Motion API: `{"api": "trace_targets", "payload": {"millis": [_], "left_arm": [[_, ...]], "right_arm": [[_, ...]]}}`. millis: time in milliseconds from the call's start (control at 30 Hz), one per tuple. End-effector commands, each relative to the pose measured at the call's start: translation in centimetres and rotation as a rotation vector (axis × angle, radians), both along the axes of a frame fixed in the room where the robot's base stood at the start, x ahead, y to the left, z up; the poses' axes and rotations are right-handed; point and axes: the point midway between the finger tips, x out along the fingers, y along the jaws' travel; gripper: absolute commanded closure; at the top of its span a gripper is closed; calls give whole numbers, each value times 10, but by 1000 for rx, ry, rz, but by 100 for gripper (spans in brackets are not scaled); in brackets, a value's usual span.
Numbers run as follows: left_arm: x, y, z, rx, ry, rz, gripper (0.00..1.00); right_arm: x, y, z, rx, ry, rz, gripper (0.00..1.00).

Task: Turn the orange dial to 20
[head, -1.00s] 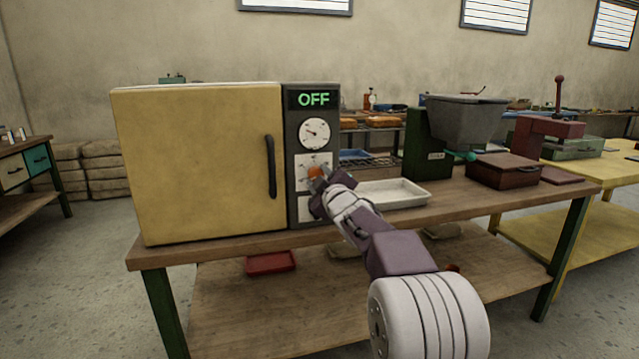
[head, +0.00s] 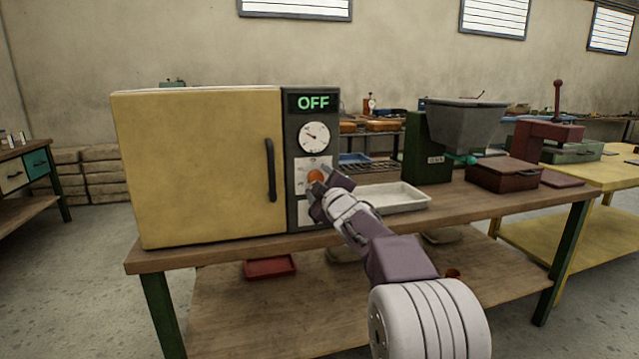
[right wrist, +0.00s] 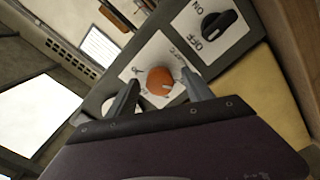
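The orange dial (head: 316,177) sits on the dark control panel of the yellow oven, below a round white gauge (head: 314,136) and a display (head: 314,102) that reads OFF. In the right wrist view the orange dial (right wrist: 160,81) shows on its white plate with a small pale mark; its number setting is too small to read. My right gripper (head: 319,188) is just in front of the dial. Its two fingers (right wrist: 160,92) are apart, one towards each side of the dial, with gaps between. A black switch (right wrist: 218,25) marked ON and OFF is on the panel. My left gripper is not in view.
The yellow oven door (head: 205,165) is shut, with a black handle (head: 271,168). A white tray (head: 398,196) lies on the wooden bench right of the oven. A grey hopper machine (head: 464,125) and a dark red box (head: 503,176) stand further right.

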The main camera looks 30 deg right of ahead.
Motion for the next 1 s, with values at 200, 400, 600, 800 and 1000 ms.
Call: {"api": "trace_targets", "payload": {"millis": [200, 400, 600, 800, 1000], "left_arm": [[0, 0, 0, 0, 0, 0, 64], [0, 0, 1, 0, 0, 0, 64], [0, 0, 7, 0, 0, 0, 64], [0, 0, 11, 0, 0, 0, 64], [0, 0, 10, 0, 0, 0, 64]], "right_arm": [[0, 0, 1, 1, -2, 0, 41], [-20, 4, 2, 1, -3, -1, 41], [-62, 14, 4, 0, -3, -2, 41], [-86, 21, 1, 1, -1, -1, 41], [-89, 21, 0, 1, -2, 0, 41]]}}
